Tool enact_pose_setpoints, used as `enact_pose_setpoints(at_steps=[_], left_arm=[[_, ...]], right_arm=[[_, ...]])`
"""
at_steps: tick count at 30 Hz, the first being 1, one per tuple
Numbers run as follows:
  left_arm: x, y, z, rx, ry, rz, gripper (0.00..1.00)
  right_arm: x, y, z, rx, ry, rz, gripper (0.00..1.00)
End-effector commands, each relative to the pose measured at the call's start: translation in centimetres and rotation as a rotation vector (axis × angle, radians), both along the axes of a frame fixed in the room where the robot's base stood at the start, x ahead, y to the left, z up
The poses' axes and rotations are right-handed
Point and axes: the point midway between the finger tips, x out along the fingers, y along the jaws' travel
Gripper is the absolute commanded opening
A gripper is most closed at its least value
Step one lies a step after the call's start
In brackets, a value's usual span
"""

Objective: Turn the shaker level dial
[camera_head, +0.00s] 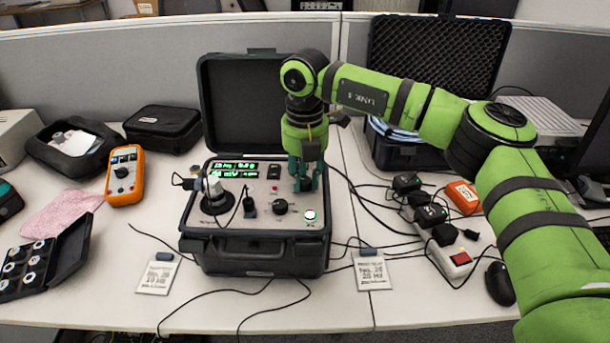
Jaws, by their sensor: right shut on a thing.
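The portable shaker unit (262,247) is an open black case with a control panel facing up, standing mid-table. My right gripper (304,184) points down at the panel's upper right. Its teal fingers are shut on what seems to be the shaker level dial, which they hide almost wholly. A black knob (281,206) sits lower left of the fingers, clear of them. My left gripper is not in view.
A sensor stands on the shaker's round mount (216,200) at the panel's left. The raised lid (240,100) is behind. An orange multimeter (125,175) lies left. Cables and adapters (425,213) crowd the right. Two paper tags (158,275) lie in front.

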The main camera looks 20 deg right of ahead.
Motion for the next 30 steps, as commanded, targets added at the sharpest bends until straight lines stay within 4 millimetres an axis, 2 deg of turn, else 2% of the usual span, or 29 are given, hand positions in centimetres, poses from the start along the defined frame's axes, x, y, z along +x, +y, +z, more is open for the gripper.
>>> enact_pose_setpoints(at_steps=[9, 10, 11, 23, 26, 30], left_arm=[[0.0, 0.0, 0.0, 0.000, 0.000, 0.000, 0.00], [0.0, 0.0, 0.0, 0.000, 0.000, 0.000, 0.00], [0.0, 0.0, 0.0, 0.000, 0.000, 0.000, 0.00], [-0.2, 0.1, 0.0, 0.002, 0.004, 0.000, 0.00], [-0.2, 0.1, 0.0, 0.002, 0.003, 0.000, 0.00], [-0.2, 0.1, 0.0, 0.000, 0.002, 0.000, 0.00]], right_arm=[[0.0, 0.0, 0.0, -0.001, -0.001, 0.000, 0.00], [0.0, 0.0, 0.0, -0.001, -0.001, 0.000, 0.40], [0.0, 0.0, 0.0, -0.001, -0.001, 0.000, 0.52], [0.0, 0.0, 0.4, 0.000, -0.001, 0.000, 0.52], [0.1, 0.0, 1.5, 0.001, -0.002, 0.000, 0.52], [0.1, 0.0, 4.3, 0.001, -0.006, 0.000, 0.52]])
